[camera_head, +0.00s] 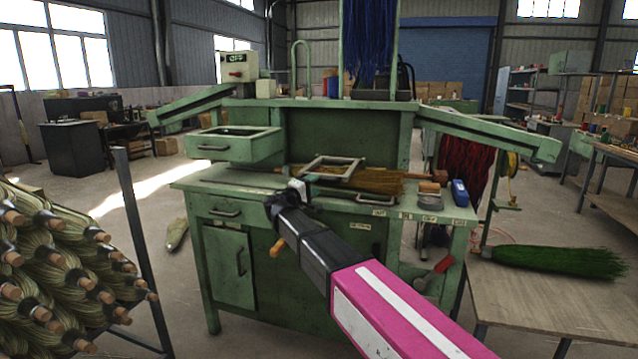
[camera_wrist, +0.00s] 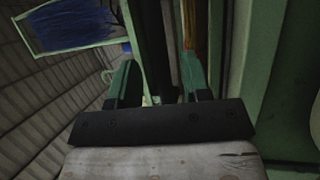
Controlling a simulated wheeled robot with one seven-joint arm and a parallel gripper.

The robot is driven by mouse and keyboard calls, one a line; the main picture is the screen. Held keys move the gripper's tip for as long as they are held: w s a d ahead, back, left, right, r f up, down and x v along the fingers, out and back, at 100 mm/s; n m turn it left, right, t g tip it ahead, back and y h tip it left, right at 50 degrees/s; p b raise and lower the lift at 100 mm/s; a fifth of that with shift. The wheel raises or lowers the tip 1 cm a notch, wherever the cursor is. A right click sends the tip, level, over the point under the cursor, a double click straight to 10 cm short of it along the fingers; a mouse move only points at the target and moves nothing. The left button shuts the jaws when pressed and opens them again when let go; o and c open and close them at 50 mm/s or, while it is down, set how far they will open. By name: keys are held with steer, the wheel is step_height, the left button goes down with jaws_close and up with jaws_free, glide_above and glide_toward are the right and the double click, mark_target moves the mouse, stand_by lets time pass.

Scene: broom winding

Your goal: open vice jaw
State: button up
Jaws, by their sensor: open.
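In the head view a pale metal frame (camera_head: 333,166), perhaps the vice jaw, lies on the green workbench (camera_head: 225,180) over a bundle of tan broom straw (camera_head: 385,181). I cannot tell whether its jaw is open or closed. My gripper (camera_head: 286,194) is at the bench's front edge, left of and nearer than the frame. It is open, and I see nothing held in it. A small wooden handle (camera_head: 277,247) shows below my arm. In the wrist view a black bar (camera_wrist: 160,123) with screws lies above a pale worn surface (camera_wrist: 165,163); what these belong to is unclear.
A green drawer box (camera_head: 235,148) juts out at the bench's left. A wooden block, a round tin and a blue box (camera_head: 460,193) stand at its right end. A rack of fibre bundles (camera_head: 60,260) is at left. Green bristles (camera_head: 555,260) lie on a right table.

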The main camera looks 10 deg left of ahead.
mark_target(318, 182)
steer(key=shift+x, duration=1.7)
jaws_close()
